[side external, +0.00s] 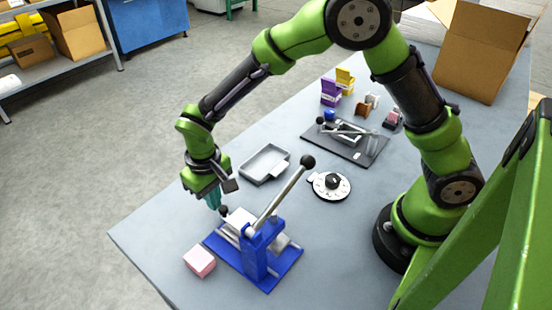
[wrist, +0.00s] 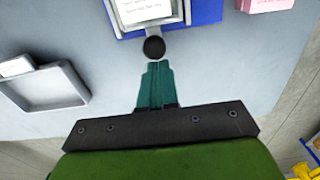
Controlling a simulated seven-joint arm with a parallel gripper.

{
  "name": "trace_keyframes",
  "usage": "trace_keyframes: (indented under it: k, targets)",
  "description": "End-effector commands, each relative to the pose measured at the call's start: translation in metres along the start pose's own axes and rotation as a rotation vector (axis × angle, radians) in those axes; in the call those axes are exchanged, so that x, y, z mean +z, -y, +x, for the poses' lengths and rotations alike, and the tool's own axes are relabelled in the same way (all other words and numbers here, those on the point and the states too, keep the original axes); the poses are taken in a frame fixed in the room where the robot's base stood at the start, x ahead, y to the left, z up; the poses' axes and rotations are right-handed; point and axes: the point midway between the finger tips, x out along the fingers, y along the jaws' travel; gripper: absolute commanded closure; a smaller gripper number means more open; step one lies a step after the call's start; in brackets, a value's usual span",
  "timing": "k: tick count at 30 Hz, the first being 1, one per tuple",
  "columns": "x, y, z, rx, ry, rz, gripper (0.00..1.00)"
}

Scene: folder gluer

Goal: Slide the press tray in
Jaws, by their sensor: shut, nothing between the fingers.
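The blue press (side external: 262,255) stands near the front of the table, its long lever with a black ball raised. Its press tray (side external: 232,221) is a pale sliding plate sticking out on the side facing my gripper, with a black knob (side external: 224,210) at its end. In the wrist view the tray (wrist: 150,9) carries a white printed sheet, and the knob (wrist: 154,47) lies just ahead of my fingertips. My gripper (side external: 212,201) has teal fingers, shut and empty, right beside the knob. In the wrist view the fingertips (wrist: 156,64) almost meet the knob; I cannot tell whether they touch.
A pink block (side external: 199,261) lies left of the press. A grey metal tray (side external: 264,163) and a round white dial (side external: 331,186) lie behind it. A dark plate fixture (side external: 345,140) and small coloured parts stand farther back. The table's left edge is close to my gripper.

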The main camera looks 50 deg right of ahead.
Motion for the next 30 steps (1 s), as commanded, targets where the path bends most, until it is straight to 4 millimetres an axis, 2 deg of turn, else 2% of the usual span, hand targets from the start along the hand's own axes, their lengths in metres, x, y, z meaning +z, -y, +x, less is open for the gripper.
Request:
trace_keyframes:
  k: [8, 30]
  targets:
    - [0.004, 0.000, 0.000, 0.000, 0.000, -0.001, 1.00]
    - [0.042, 0.001, 0.000, 0.000, 0.001, -0.001, 1.00]
